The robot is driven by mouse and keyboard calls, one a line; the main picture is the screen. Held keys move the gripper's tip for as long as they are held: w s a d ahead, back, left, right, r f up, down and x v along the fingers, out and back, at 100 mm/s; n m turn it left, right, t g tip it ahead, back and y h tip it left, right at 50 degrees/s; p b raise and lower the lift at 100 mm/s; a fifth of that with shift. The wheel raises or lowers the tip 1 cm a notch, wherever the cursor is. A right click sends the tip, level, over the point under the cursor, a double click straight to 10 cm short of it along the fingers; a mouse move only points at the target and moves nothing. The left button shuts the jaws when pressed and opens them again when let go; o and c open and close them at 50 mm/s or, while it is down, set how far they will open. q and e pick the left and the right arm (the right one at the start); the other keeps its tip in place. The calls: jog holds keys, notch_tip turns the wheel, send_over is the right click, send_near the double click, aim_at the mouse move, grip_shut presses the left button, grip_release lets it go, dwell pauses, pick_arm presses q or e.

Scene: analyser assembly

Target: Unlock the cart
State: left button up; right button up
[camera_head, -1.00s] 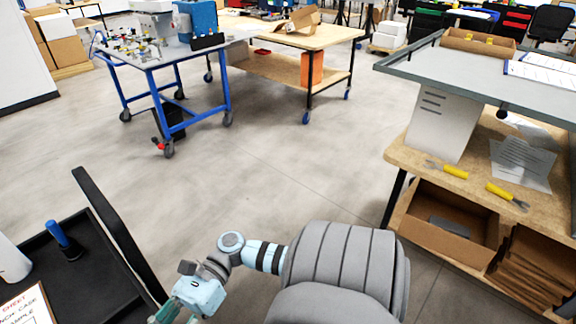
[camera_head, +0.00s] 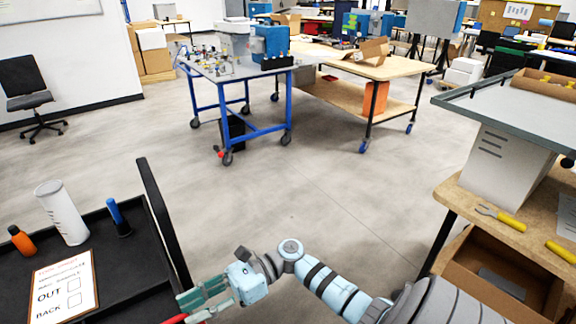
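The cart (camera_head: 257,133) is a blue-framed table on dark casters, standing on the open floor left of the picture's middle. A small red part (camera_head: 221,155) shows low at its near-left caster. Parts and boxes stand on its top. My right gripper (camera_head: 196,302) is at the bottom, left of centre, on an arm coming in from the lower right. It is far nearer to me than the cart and apart from it. Its teal fingers look spread. A red thing (camera_head: 174,319) at the bottom edge is too cut off to identify. My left gripper is not in view.
A black tray (camera_head: 125,270) with a sign, a white cylinder (camera_head: 62,212) and bottles is near left. A wooden workbench (camera_head: 365,68) adjoins the cart. A shelf unit (camera_head: 475,195) with yellow-handled tools and boxes is on the right. The floor towards the cart is clear.

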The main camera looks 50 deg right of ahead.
jog(key=b+v, duration=0.2)
jog(key=v, duration=0.6)
jog(key=w+d+f+m+t+h+p, duration=0.1)
jog(key=w+d+f+m+t+h, duration=0.25)
jog(key=m+t, duration=0.45)
jog(key=w+d+f+m+t+h+p, duration=0.1)
jog(key=w+d+f+m+t+h, duration=0.3)
jog(key=m, duration=0.8)
jog(key=s+d+f+m+g+h, duration=0.1)
jog(key=s+f+m+h, duration=0.2)
jog(key=f+m, duration=0.2)
jog(key=s+d+f+m+g+h+p, duration=0.1)
jog(key=s+d+f+m+g+h, duration=0.1)
jog(key=f+m, duration=0.4)
jog(key=s+d+f+m+g+h, duration=0.1)
jog(key=s+f+m+h, duration=0.4)
jog(key=f, duration=0.6)
jog(key=shift+s+d+f+m+g, duration=0.15)
jog(key=shift+s+d+m+g, duration=0.25)
jog(key=shift+m, duration=0.2)
